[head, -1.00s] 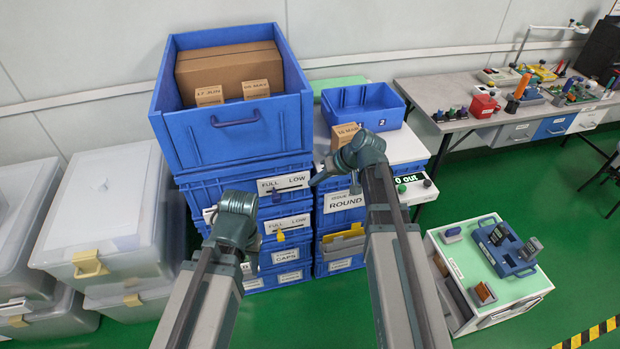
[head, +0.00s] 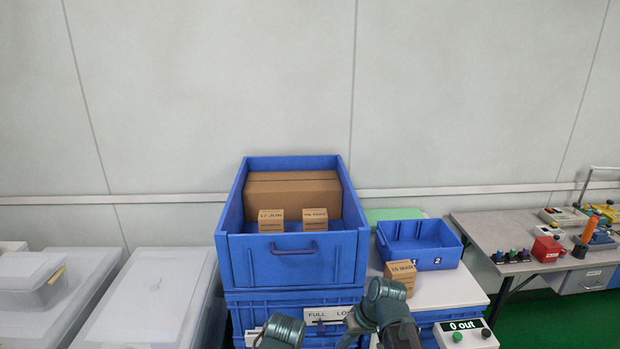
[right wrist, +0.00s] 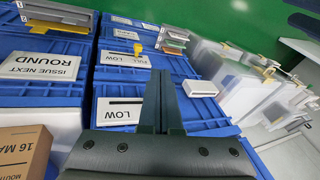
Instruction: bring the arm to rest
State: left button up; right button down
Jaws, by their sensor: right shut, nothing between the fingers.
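My right gripper (head: 350,325) is low in the head view, in front of the blue crate stack. In the right wrist view the right gripper (right wrist: 160,105) is shut with nothing between its fingers, pointing over the fronts of labelled blue crates (right wrist: 65,105). My left arm's wrist (head: 282,330) is at the bottom edge of the head view, left of the right one; its fingers are too cut off and small to read. A small carton marked 16 MAR (head: 400,278) stands on the white table top behind and right of my right wrist, apart from it. It also shows in the right wrist view (right wrist: 25,155).
A big blue bin (head: 293,262) on the stack holds a large carton (head: 290,190) and two small cartons. A shallow blue tray (head: 420,245) and a "0 out" counter (head: 467,335) are at right. Lidded clear boxes (head: 150,300) stand left. Open wall is above.

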jog(key=s+a+r+g+h+p, duration=0.1)
jog(key=s+a+h, duration=0.1)
jog(key=s, duration=0.4)
jog(key=s+a+r+n+g+h+p, duration=0.1)
jog(key=s+a+r+h+p, duration=0.1)
jog(key=s, duration=0.5)
jog(key=shift+r+h+p, duration=0.2)
jog(key=shift+h+p, duration=0.1)
jog(key=shift+h, duration=0.4)
